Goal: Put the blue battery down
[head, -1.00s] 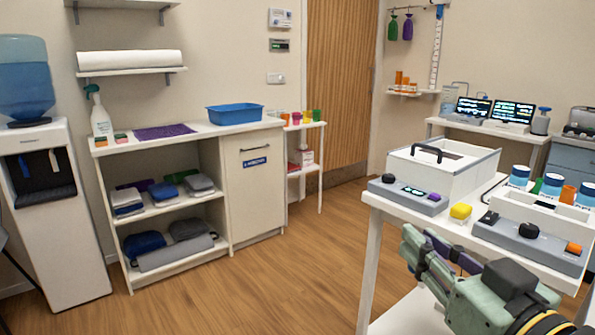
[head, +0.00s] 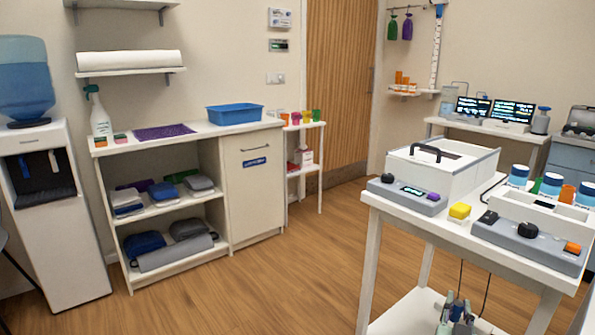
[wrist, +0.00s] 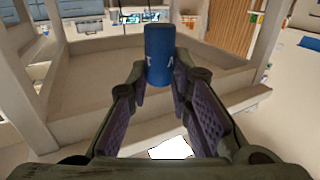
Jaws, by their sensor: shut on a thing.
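The blue battery (wrist: 158,52) is a dark blue cylinder with pale lettering, upright in the wrist view. My gripper (wrist: 161,84) is shut on it, with a purple-padded finger on each side of its lower part. The battery's lower end is partly between the fingers. I cannot tell whether its base touches a surface.
Dark cables hang below the top. Pale beams and legs surround the gripper in the wrist view. Open wood floor (head: 265,285) lies left of the cart.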

